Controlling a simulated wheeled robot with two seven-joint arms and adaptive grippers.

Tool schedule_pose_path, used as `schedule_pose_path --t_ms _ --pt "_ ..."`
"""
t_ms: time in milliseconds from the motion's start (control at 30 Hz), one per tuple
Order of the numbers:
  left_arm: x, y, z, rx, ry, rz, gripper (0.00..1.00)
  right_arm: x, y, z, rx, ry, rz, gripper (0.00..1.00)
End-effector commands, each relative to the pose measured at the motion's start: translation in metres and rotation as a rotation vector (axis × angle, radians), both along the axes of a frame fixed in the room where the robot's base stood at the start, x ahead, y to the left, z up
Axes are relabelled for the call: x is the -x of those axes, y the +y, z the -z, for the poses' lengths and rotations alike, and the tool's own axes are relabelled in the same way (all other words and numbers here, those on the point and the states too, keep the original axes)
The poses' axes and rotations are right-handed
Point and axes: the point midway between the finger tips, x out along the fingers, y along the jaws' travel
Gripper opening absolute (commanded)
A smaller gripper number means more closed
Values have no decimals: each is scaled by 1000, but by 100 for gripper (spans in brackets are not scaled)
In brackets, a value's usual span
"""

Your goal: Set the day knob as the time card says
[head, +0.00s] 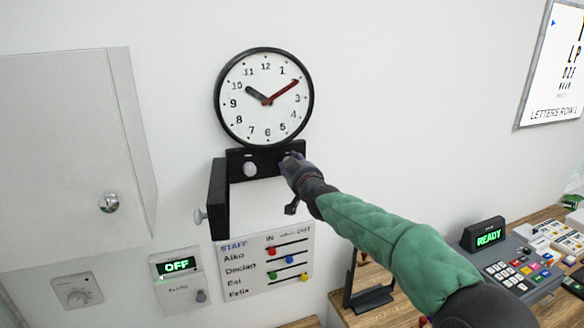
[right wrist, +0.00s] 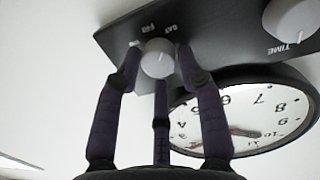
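A black panel (head: 268,158) sits on the wall under a round clock (head: 264,120). A white knob (head: 250,168) shows on the panel's left part. My right gripper (head: 292,165) reaches the panel's right part and hides what is there. In the right wrist view, upside down, my right gripper's three fingers (right wrist: 160,62) close around the white day knob (right wrist: 158,55); they appear to touch its sides. Small lettering beside it is hard to read. The other knob, marked TIME (right wrist: 293,16), is apart from the fingers. I cannot make out a time card. My left gripper is not in view.
A black side piece with a knob (head: 200,215) juts out left of the panel. Below are an OFF switch box (head: 178,285), a dial (head: 76,292) and a staff board (head: 268,262). A wall cabinet is at left; a desk with a READY device (head: 484,236) is at right.

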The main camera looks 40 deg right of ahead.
Motion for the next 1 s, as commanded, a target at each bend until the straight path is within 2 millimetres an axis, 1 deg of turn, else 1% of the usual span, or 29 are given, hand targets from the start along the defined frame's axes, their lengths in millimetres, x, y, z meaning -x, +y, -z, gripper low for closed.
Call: schedule_pose_path --t_ms 33,333,467,567,667,1000 --pt "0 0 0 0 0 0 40 1 0 -2 1 -3 1 55" --pt "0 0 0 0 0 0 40 0 0 2 -1 4 -1 55" --pt "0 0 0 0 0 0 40 5 2 1 -1 4 0 55" --pt "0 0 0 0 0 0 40 15 6 1 -2 4 -1 55" --pt "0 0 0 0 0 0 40 29 11 -1 -1 3 -1 55" --pt "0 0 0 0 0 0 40 85 34 -5 0 1 -1 55"
